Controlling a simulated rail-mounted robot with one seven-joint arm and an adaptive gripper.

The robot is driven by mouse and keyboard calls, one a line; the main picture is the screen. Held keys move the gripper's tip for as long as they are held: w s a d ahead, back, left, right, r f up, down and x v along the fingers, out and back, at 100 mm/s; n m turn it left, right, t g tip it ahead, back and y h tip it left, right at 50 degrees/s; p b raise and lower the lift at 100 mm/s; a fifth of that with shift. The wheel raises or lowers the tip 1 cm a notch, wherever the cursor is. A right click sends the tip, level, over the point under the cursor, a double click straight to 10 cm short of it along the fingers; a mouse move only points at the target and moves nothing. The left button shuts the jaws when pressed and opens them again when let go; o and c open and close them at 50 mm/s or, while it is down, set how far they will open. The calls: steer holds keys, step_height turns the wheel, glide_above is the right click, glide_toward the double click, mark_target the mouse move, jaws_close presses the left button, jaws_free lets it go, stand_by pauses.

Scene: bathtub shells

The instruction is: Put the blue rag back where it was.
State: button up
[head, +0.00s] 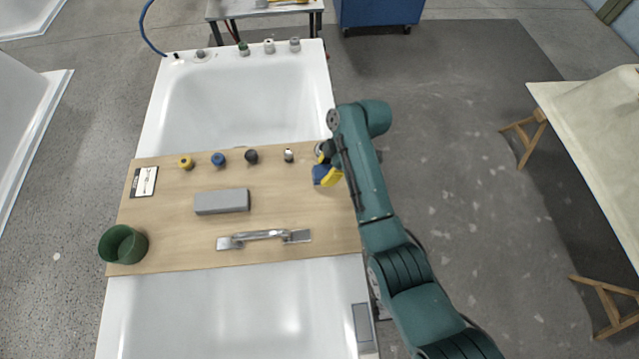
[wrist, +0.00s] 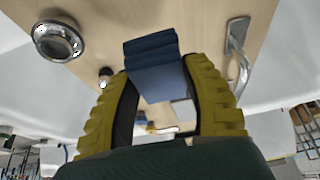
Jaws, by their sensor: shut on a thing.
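The blue rag (head: 319,175) is a small folded cloth at the right end of the wooden board (head: 180,225), which lies across the white bathtub. My gripper (head: 329,173) has yellow fingers and is shut on the rag. In the wrist view the rag (wrist: 156,68) sits between the yellow fingers (wrist: 160,85), with its folded end sticking out past them. I cannot tell whether the rag touches the board.
The board's front right is clear.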

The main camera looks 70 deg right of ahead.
mark_target(322, 192)
steer(key=f+b, duration=0.1)
steer(key=f, duration=0.4)
steer(key=f+b, duration=0.1)
steer(key=f, duration=0.4)
steer(key=shift+s+d+f, duration=0.15)
steer(key=shift+s+d, duration=0.05)
steer(key=o, duration=1)
steer(key=shift+r, duration=0.3)
steer(key=p+v, duration=0.2)
steer(key=v, duration=0.9)
steer(key=shift+s+r, duration=0.15)
steer(key=shift+r, duration=0.25)
